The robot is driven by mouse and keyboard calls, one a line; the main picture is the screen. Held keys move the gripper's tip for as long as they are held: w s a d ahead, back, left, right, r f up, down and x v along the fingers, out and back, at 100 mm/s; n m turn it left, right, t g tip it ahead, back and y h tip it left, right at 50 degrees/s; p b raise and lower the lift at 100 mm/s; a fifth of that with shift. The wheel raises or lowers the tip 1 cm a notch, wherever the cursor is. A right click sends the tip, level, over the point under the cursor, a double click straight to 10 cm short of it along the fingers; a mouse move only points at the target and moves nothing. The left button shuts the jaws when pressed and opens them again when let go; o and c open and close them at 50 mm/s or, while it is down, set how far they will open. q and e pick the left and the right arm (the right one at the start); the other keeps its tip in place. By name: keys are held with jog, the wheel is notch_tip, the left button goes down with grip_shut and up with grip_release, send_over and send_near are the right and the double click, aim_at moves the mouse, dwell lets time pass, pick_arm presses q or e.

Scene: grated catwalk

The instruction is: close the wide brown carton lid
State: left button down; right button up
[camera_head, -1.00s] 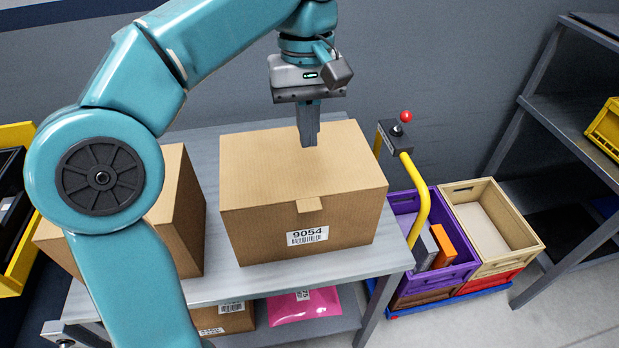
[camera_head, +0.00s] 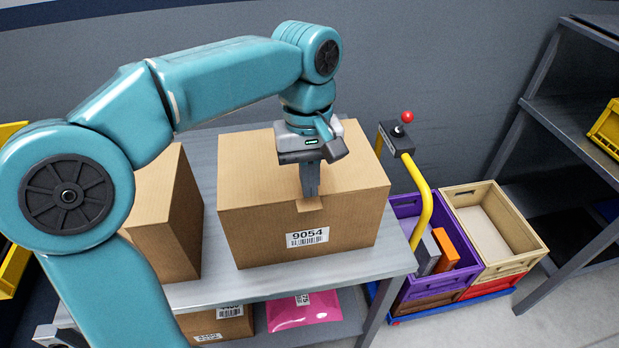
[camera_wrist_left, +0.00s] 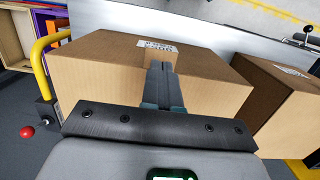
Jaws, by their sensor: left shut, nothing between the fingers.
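The wide brown carton (camera_head: 255,235) stands on the grey table, with a label reading 9054 on its front. Its lid (camera_head: 250,165) lies flat across the top, with a small tab at the front edge. My left gripper (camera_head: 311,194) is shut and empty, pointing down at the lid's front edge by the tab. Whether the fingertips touch the lid I cannot tell. In the left wrist view the carton (camera_wrist_left: 210,90) lies beyond the shut fingers (camera_wrist_left: 160,68). My right gripper is not in view.
Another brown carton (camera_head: 180,215) stands left of the wide one. A yellow post with a red-knobbed control box (camera_head: 397,138) is close on the right. Purple (camera_head: 405,208) and tan (camera_head: 495,225) crates stand beyond it. The lower shelf holds a pink package (camera_head: 303,312).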

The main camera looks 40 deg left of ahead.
aim_at(310, 207)
pick_arm(q)
jog(key=f+b, duration=0.2)
jog(key=f+t+y+b, duration=0.1)
jog(key=shift+s+d+f+b, duration=0.2)
jog(key=shift+d+b, duration=0.05)
jog(key=shift+b, duration=0.15)
jog(key=shift+s+d+r, duration=0.1)
jog(key=shift+s+d, duration=0.05)
jog(key=shift+s, duration=0.05)
jog(key=shift+w, duration=0.1)
